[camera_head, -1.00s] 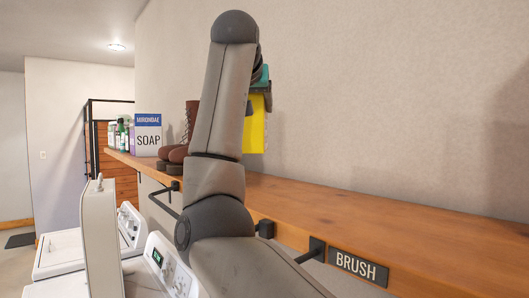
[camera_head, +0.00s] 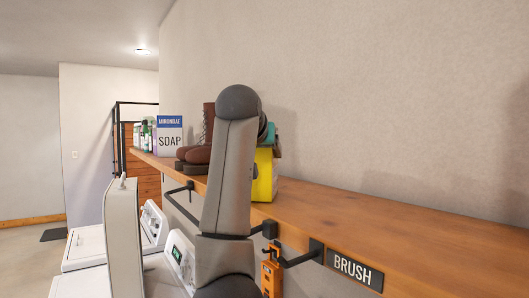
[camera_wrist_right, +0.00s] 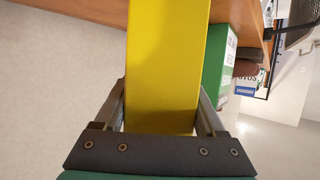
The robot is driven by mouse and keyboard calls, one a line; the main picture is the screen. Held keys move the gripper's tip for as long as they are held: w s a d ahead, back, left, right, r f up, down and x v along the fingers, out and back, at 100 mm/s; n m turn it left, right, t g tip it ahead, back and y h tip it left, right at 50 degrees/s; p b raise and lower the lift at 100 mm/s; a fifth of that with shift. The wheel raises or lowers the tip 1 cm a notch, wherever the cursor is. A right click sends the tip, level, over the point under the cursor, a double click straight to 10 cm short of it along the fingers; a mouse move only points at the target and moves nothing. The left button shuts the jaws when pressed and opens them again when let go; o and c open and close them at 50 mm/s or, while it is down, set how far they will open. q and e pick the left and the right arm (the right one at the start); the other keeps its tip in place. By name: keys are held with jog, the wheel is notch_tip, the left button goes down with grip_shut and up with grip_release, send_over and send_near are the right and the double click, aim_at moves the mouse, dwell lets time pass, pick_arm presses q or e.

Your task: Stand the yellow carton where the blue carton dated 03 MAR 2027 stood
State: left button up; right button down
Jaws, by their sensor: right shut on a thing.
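A yellow carton (camera_head: 265,178) is upright at the wooden shelf (camera_head: 400,225) in the head view, partly hidden by my right arm. Its lower end is at or close to the shelf top; I cannot tell whether it touches. My right gripper (camera_head: 272,140) is at the carton's upper part, mostly hidden behind the arm. In the right wrist view the carton (camera_wrist_right: 165,60) lies between both fingers of the right gripper (camera_wrist_right: 160,108), which is shut on it. No blue carton dated 03 MAR 2027 can be made out. My left gripper is out of view.
A green carton (camera_wrist_right: 218,68) stands beside the yellow one in the wrist view. Brown boots (camera_head: 200,145), a SOAP box (camera_head: 169,135) and bottles (camera_head: 145,134) stand farther along the shelf. Brackets and an orange tool (camera_head: 271,277) hang below. The shelf right of the yellow carton is bare.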

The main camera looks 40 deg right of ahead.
jog(key=shift+w+a, duration=0.1)
jog(key=shift+a, duration=0.1)
grip_release()
jog(key=shift+d+f, duration=0.1)
jog(key=shift+s+r, duration=0.2)
jog(key=shift+r, duration=0.05)
jog(key=b+v, duration=0.3)
jog(key=v, duration=0.8)
jog(key=shift+s+a+b, duration=0.15)
jog(key=shift+a+b, duration=0.25)
